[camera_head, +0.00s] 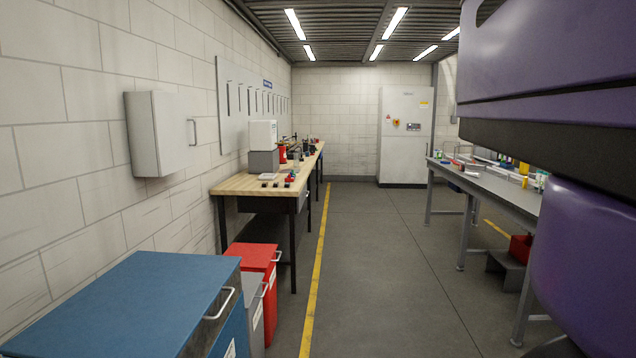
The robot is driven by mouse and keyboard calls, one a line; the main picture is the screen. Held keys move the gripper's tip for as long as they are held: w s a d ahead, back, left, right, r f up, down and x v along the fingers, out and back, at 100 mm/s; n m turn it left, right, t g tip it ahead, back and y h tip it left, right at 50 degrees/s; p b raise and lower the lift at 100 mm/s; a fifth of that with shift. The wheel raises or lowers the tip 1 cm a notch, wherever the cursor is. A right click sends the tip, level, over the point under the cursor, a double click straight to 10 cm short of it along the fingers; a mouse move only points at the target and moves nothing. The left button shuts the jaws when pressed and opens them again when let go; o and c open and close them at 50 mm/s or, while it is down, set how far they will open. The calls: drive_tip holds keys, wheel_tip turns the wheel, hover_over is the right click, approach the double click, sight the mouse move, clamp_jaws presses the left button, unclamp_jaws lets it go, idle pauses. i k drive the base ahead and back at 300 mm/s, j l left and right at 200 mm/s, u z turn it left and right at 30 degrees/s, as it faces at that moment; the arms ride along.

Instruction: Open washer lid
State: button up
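I cannot pick out a washer with certainty in the head view. A large blue box (125,300) with a flat closed top and a pale bar handle stands close at the lower left. Behind it are a grey box (253,302) and a red box (258,258), also with closed tops and handles. My gripper is not in view. A purple and black body, very close, covers the right side and hides what is behind it; it may be part of my arm.
A wooden-topped workbench (240,184) with small items runs along the left wall. A closed wall cabinet (160,133) hangs above. A grey table (500,196) with bottles stands at right. A tall white cabinet (405,150) stands at the back. The middle floor (385,260) is clear.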

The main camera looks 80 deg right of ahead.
sight(150, 304)
drive_tip(key=i+l+z, duration=0.15)
drive_tip(key=l+z, duration=0.25)
drive_tip(key=i+l+z, duration=0.2)
drive_tip(key=z, duration=0.2)
drive_tip(key=i+l+z, duration=0.2)
drive_tip(key=l+z, duration=0.2)
drive_tip(key=i+l+z, duration=0.1)
drive_tip(key=i+l, duration=0.2)
drive_tip(key=i, duration=0.15)
drive_tip(key=i+l+z, duration=0.15)
drive_tip(key=i, duration=0.3)
drive_tip(key=i+l+z, duration=0.1)
drive_tip(key=i+l, duration=0.2)
drive_tip(key=i, duration=0.15)
drive_tip(key=i+l+z, duration=0.15)
drive_tip(key=i, duration=0.3)
